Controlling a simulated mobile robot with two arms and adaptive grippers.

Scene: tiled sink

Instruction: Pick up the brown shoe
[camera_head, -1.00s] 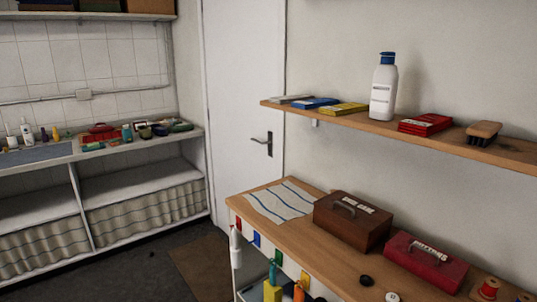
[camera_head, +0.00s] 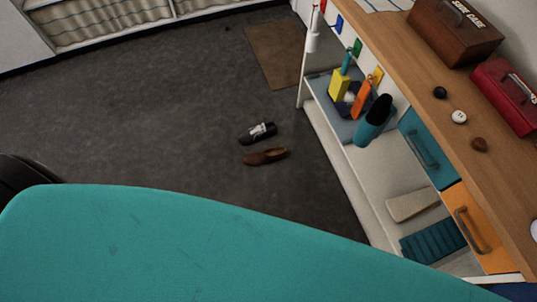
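The brown shoe (camera_head: 265,156) lies on the dark floor near the middle of the head view. It looks like a low slip-on, with its narrow end toward the right. A black shoe (camera_head: 258,133) with a white patch on top lies just behind it, close beside it. Neither of my grippers is in view.
A teal padded surface (camera_head: 180,245) fills the lower foreground. A wooden counter (camera_head: 405,62) with shelves and teal and orange drawers stands at right. A brown mat (camera_head: 274,55) lies behind the shoes. The floor left of the shoes is clear.

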